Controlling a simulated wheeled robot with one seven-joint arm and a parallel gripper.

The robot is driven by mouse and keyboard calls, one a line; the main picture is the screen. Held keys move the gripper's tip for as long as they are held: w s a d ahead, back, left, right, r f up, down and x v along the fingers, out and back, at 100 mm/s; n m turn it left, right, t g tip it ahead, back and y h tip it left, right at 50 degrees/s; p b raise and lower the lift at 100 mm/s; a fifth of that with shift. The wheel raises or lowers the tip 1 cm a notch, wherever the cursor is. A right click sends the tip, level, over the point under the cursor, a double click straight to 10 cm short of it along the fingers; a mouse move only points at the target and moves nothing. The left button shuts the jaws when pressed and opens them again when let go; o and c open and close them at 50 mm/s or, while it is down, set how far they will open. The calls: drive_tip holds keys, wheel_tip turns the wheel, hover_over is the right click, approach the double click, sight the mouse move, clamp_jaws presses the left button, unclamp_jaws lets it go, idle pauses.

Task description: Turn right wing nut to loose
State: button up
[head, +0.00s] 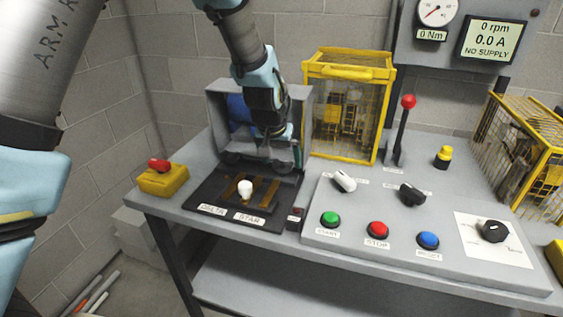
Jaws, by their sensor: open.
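My gripper (273,137) reaches down from above in front of the grey housing (299,100), over the back of the black terminal board (205,192). Its jaws are open; I see nothing held. Dark lumpy shapes sit along the back of the board, one left of my gripper (231,159) and one below it and to the right (279,166). These may be the wing nuts, but they are too small and dark to tell, and so is their angle. My gripper hides part of the housing and whatever is right behind its fingers.
The board carries brass links (266,191), a white knob (245,188) and DELTA and STAR labels. A yellow cage (342,108) stands close right of the housing. A red-topped lever (402,130) and a button panel (345,220) lie further right.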

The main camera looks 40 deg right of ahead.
drive_tip(key=b+v, duration=0.1)
drive_tip(key=v, duration=0.8)
drive_tip(key=shift+r, duration=0.25)
drive_tip(key=shift+a, duration=0.1)
drive_tip(key=w+a+n+y, duration=0.1)
drive_tip(key=w+a+n, duration=0.1)
drive_tip(key=w+a, duration=0.35)
drive_tip(key=w+a+n, duration=0.1)
drive_tip(key=w+a, duration=0.2)
drive_tip(key=a, duration=0.6)
drive_tip(key=s+a+f+n+y, duration=0.1)
drive_tip(key=a+n, duration=0.2)
drive_tip(key=a, duration=1.2)
drive_tip(key=s+a+f+n+y, duration=0.1)
drive_tip(key=a+n, duration=0.3)
drive_tip(key=a, duration=1.1)
drive_tip(key=shift+s+a+f+g+y, duration=0.15)
drive_tip(key=shift+s+f+g+y, duration=0.2)
drive_tip(key=shift+s+f, duration=0.45)
